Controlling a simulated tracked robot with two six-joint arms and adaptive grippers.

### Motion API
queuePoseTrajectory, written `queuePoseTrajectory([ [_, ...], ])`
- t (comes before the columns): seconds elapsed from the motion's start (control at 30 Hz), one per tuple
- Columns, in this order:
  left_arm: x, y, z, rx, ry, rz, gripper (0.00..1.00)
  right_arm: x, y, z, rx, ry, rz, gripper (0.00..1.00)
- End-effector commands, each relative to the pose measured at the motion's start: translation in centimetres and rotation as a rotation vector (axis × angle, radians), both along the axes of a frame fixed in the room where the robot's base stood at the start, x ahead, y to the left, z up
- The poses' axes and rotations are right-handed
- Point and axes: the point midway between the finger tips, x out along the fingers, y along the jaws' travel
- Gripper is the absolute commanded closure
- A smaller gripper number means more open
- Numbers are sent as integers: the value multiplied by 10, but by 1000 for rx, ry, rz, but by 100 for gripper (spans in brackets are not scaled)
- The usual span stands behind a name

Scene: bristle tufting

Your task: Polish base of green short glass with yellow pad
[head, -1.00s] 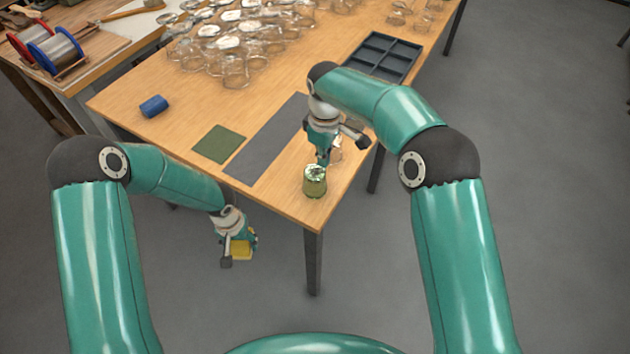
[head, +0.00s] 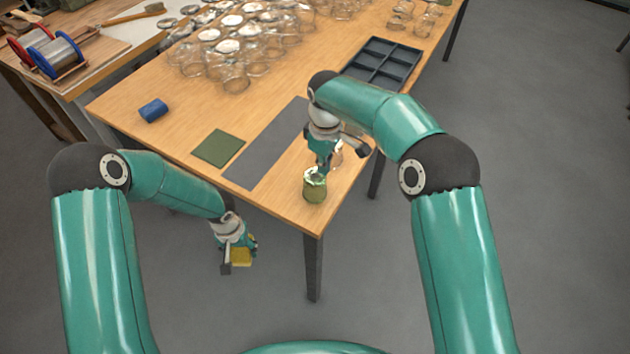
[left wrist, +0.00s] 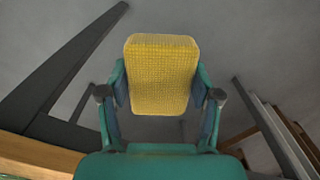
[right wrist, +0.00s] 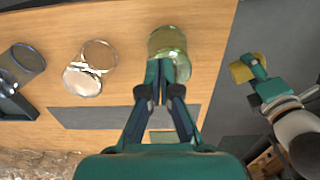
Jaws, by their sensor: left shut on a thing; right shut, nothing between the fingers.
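The green short glass (head: 315,190) stands near the table's front corner. It also shows in the right wrist view (right wrist: 167,40). My right gripper (head: 322,168) is shut and empty, its fingertips right at the glass's upper end in the picture; I cannot tell whether they touch it. My left gripper (left wrist: 160,92) is shut on the yellow pad (left wrist: 163,72), which sits between its two fingers. The head view shows the pad (head: 241,258) held out beyond the table's front edge, apart from the glass.
A dark grey mat (head: 262,160) and a green square (head: 218,148) lie left of the glass. A clear glass (right wrist: 100,52) stands near the green one. Beyond are a compartment tray (head: 382,64), a blue roll (head: 153,110) and many clear glasses (head: 235,75).

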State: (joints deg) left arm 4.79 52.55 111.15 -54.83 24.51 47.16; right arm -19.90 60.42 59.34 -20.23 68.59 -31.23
Motion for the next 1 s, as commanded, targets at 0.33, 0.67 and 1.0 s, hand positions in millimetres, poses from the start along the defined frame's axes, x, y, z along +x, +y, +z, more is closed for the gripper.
queuePoseTrajectory([
  [0.33,0,0,0,0,0,0,64,0,0,0,0,0,0,100],
  [0.67,0,0,-1,0,0,0,64,0,0,-1,0,0,0,100],
  [1.0,0,0,-5,0,0,1,64,0,0,-8,0,0,0,100],
])
